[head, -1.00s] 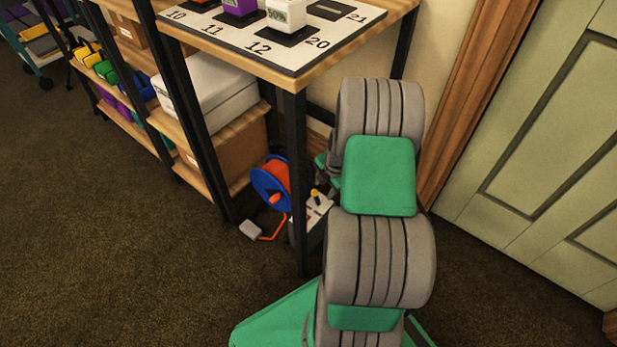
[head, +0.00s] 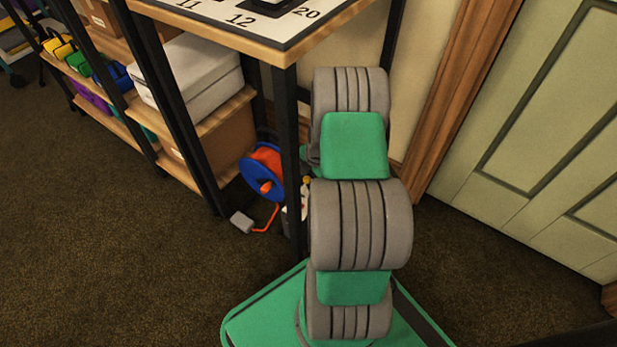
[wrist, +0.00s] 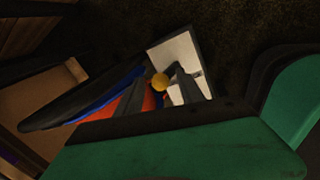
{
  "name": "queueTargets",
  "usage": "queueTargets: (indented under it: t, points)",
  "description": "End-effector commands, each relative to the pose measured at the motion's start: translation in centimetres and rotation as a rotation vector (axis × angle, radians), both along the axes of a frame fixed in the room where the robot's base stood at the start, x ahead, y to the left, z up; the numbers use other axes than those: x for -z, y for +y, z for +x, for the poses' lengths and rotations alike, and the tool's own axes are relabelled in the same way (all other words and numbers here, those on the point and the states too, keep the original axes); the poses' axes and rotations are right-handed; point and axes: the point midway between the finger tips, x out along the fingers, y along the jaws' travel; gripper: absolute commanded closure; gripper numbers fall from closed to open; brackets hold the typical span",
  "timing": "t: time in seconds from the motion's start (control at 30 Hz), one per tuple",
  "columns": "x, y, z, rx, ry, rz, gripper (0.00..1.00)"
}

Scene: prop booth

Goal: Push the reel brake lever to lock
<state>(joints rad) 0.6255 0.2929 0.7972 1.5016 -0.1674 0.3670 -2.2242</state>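The cable reel (head: 262,165), with blue flanges and orange cable, stands on the floor beside the black table leg. The brake lever's yellow knob (head: 306,181) shows in the head view, mostly hidden by the leg and my arm. In the wrist view the round yellow knob (wrist: 160,82) sits over a white plate (wrist: 182,52), with the reel's blue flange (wrist: 100,95) to its left. My gripper (wrist: 159,76) has its two grey fingers apart, with the knob seen in the gap between them. I cannot tell whether either finger touches it.
The black table leg (head: 288,160) stands close to my arm. Shelves with a white box (head: 190,78) and a carton (head: 215,135) are at left. A grey plug block (head: 242,222) lies on the carpet. A green door (head: 540,140) is at right.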

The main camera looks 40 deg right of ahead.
Motion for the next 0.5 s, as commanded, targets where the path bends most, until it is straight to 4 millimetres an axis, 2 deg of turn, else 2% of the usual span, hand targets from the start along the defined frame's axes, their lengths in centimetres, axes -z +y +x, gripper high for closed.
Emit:
queueTargets:
  t: [0.07,0.5]
  points:
    - [-0.01,0.04,0.0,-0.001,0.0,0.0,0.61]
    - [-0.05,0.11,0.09,-0.003,-0.001,0.0,0.97]
